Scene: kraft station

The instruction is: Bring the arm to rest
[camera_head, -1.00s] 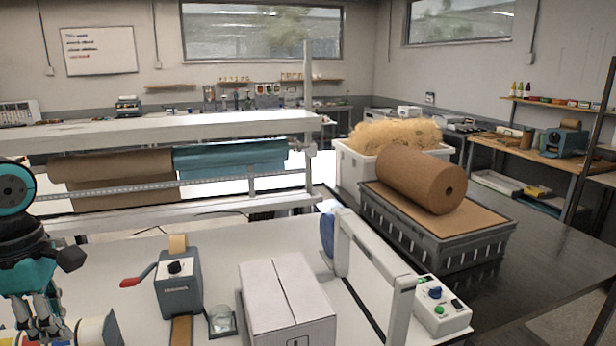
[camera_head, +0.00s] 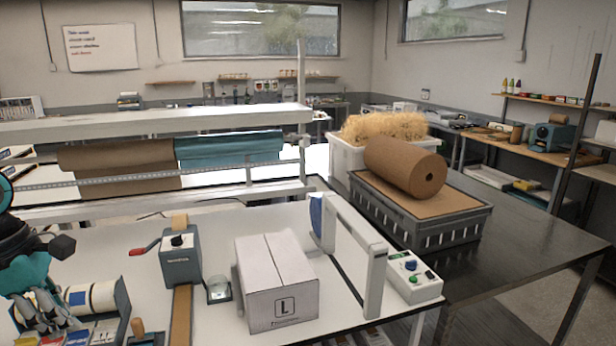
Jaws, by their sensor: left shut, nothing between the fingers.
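My left gripper (camera_head: 46,322) is at the lower left edge of the head view, with my dark and teal arm above it. Its fingers are shut and hold nothing. They hang in front of the left end of a grey holder with white rolls (camera_head: 92,298), on the near white table (camera_head: 330,268). Part of the arm is cut off by the picture's edge. My right gripper is not in view.
A grey tape dispenser (camera_head: 181,262) with a red crank, a small glass dish (camera_head: 218,290) and a closed white box (camera_head: 275,285) stand on the table. A sealer frame (camera_head: 376,285) is right of the box. A kraft roll (camera_head: 405,170) lies on a grey crate (camera_head: 425,222) behind.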

